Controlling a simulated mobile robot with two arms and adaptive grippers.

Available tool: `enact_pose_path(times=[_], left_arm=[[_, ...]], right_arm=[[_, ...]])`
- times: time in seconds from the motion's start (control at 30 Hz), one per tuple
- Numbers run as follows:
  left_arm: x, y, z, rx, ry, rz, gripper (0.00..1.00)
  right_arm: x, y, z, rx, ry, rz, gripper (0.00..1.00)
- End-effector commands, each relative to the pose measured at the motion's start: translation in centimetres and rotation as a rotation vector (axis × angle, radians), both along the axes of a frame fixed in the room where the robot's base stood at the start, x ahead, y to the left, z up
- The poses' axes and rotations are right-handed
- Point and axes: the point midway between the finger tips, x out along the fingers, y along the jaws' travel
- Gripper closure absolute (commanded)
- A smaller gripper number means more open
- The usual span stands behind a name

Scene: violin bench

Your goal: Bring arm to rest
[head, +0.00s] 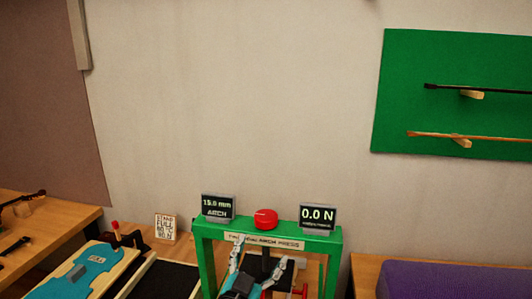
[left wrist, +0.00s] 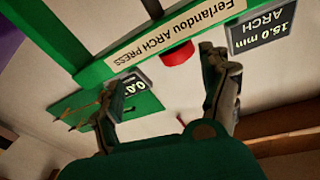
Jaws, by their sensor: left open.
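My left gripper (head: 258,257) is at the bottom middle of the head view, in front of the green arch press (head: 208,262). Its two fingers are spread and nothing shows between them. In the left wrist view the fingers of the left gripper (left wrist: 160,78) stand wide apart, with the press beam (left wrist: 95,73) behind them, seen upside down. I cannot tell the exact gap between fingers and press. My right gripper is in neither view.
The press carries a red button (head: 265,219), a "15.0 mm ARCH" display (head: 218,207) and a "0.0 N" display (head: 318,218). A blue fixture (head: 85,272) lies left. A purple-blue pad (head: 450,281) lies right. A green bow board (head: 400,95) hangs on the wall.

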Motion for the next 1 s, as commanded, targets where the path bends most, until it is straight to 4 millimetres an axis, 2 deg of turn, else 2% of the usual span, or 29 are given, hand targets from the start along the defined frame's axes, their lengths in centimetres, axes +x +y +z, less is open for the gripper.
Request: enact_pose_path(times=[0.03, 0.17, 0.2, 0.3, 0.4, 0.6, 0.9, 0.93, 1.0], left_arm=[[-1.2, 2.3, -3.4, -0.003, 0.118, 0.054, 0.2], [-5.3, 7.5, -10.8, 0.008, 0.406, 0.164, 0.2], [-7.0, 8.9, -13.0, 0.017, 0.492, 0.191, 0.2], [-11.8, 12.1, -17.5, 0.041, 0.7, 0.246, 0.2], [-16.3, 14.2, -20.5, 0.066, 0.865, 0.277, 0.2], [-23.3, 16.8, -23.6, 0.11, 1.096, 0.303, 0.2], [-31.9, 19.3, -25.2, 0.167, 1.345, 0.312, 0.2], [-32.7, 19.5, -25.3, 0.174, 1.369, 0.311, 0.2], [-31.7, 19.3, -27.9, 0.175, 1.369, 0.309, 0.2]], right_arm=[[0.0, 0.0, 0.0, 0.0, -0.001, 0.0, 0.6], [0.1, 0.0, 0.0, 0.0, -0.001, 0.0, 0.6], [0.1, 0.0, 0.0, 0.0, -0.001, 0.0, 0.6], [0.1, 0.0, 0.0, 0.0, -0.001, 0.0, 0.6], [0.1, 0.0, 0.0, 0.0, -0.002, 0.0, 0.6], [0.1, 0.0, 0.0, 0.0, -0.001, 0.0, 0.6], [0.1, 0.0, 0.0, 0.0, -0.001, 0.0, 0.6], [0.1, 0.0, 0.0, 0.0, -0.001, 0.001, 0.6], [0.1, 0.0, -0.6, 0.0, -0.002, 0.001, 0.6]])
